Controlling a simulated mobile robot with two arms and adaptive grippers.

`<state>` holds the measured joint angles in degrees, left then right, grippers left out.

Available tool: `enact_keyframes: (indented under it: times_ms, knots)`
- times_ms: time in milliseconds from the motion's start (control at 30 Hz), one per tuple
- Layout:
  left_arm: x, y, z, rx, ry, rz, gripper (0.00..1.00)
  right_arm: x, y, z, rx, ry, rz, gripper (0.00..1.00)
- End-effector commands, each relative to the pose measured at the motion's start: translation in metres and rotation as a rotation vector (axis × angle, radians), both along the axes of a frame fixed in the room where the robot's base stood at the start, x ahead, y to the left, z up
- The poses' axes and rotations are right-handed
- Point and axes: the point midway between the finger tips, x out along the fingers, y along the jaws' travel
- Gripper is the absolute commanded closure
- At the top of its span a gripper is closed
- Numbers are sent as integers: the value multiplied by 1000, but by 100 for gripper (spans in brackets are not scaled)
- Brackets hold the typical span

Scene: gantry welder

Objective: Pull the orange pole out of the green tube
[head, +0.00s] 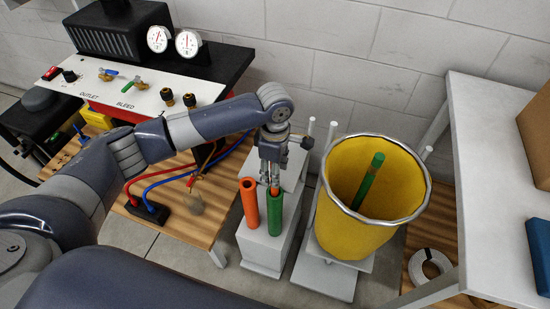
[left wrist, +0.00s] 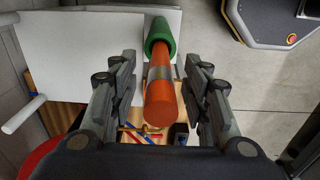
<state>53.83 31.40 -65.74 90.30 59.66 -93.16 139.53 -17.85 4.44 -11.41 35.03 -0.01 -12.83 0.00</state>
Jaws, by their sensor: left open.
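The green tube (head: 274,214) stands upright on a white stepped stand, beside a hollow orange tube (head: 249,204). The orange pole (left wrist: 161,98) sticks out of the green tube's mouth (left wrist: 159,38) in the left wrist view and has a grey band around it. In the head view only a bit of orange shows at the tube's top, below the fingers. My left gripper (head: 270,178) is just above the tube. Its fingers (left wrist: 160,95) are open on either side of the orange pole, with gaps visible. My right gripper is not in view.
A yellow bin (head: 350,225) with a metal rim stands right of the tubes and holds a green pole (head: 371,175). A white table (head: 490,190) is at the far right. A gauge panel (head: 130,92) with red and blue hoses is at the left.

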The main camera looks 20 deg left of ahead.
Motion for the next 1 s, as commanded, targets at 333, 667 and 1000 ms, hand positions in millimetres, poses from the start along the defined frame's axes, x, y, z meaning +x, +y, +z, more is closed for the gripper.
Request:
enact_keyframes:
  times_ms: [333, 667, 1000]
  knots:
    - [0, 0, -26, -1, -1, -1, 56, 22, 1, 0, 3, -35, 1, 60]
    - [0, -1, -26, -1, 0, -1, 81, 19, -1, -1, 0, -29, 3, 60]
    - [0, -1, -24, -1, -1, -1, 100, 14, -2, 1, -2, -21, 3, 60]
